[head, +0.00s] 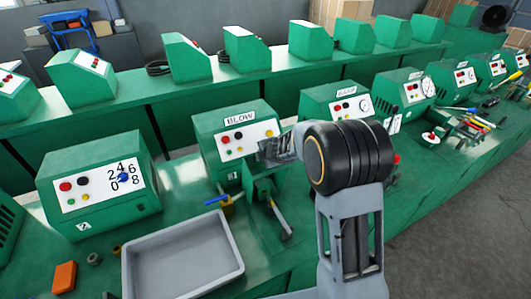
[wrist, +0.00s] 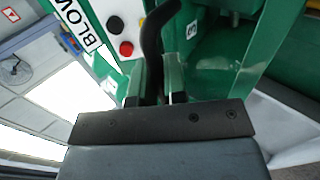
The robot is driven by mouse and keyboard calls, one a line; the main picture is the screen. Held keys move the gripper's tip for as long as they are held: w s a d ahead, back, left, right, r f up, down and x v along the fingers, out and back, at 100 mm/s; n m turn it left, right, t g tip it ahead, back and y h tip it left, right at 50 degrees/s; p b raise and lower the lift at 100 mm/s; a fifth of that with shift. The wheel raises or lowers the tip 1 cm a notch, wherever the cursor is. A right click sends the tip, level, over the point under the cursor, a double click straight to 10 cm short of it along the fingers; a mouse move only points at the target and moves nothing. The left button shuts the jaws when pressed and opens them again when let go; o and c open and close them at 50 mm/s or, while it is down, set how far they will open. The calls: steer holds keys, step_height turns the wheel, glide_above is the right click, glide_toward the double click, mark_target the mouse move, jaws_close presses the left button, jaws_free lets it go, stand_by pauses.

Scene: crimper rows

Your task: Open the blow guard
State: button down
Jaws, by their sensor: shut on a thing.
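The green machine labelled BLOW (head: 207,135) stands on the bench in the middle of the head view. Its label and white panel with red and black buttons also show in the wrist view (wrist: 88,35). My gripper (head: 270,152) is at the right part of that panel, in front of the machine. In the wrist view my gripper (wrist: 154,98) is shut on a curved black handle (wrist: 155,45), which rises between the fingers. Green sheet parts lie beside and behind the handle. My arm hides part of the machine, and I cannot tell the guard's outline or how far it is open.
A grey tray (head: 181,282) lies at the front, with an orange block (head: 64,276) left of it. A blue-handled valve (head: 217,200) and a grey lever (head: 282,222) stick out below the panel. Another green machine with a numbered dial (head: 98,150) stands left.

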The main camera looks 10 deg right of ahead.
steer(key=shift+w+a, duration=0.15)
steer(key=shift+w, duration=0.15)
stand_by(0.4)
steer(key=c, duration=1.2)
jaws_free()
steer(key=v, duration=1.4)
steer(key=shift+w, duration=0.1)
